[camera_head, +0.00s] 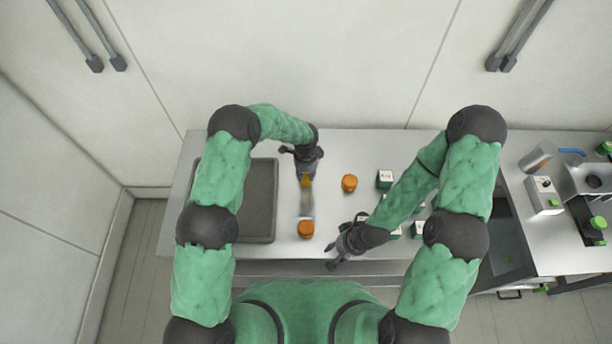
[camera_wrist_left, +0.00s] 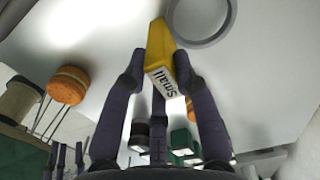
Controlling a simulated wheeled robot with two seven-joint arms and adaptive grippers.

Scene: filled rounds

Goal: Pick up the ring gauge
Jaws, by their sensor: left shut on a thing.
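The ring gauge has a yellow handle marked "Small" (camera_wrist_left: 163,58) and a grey ring (camera_wrist_left: 203,38) beyond it in the left wrist view. In the head view the yellow part (camera_head: 306,182) shows just below my left gripper (camera_head: 304,174), with a grey metallic part below it. My left gripper is shut on the yellow handle, with a finger on each side of it. I cannot tell how far the gauge is above the counter. My right gripper (camera_head: 335,258) is at the counter's front edge, away from the gauge; its finger opening is unclear.
A grey tray (camera_head: 271,200) lies on the left of the counter. Two orange round pieces (camera_head: 349,183) (camera_head: 306,229) stand near the gauge. White-and-green blocks (camera_head: 385,177) are partly hidden behind my right arm. More equipment (camera_head: 544,195) stands at far right.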

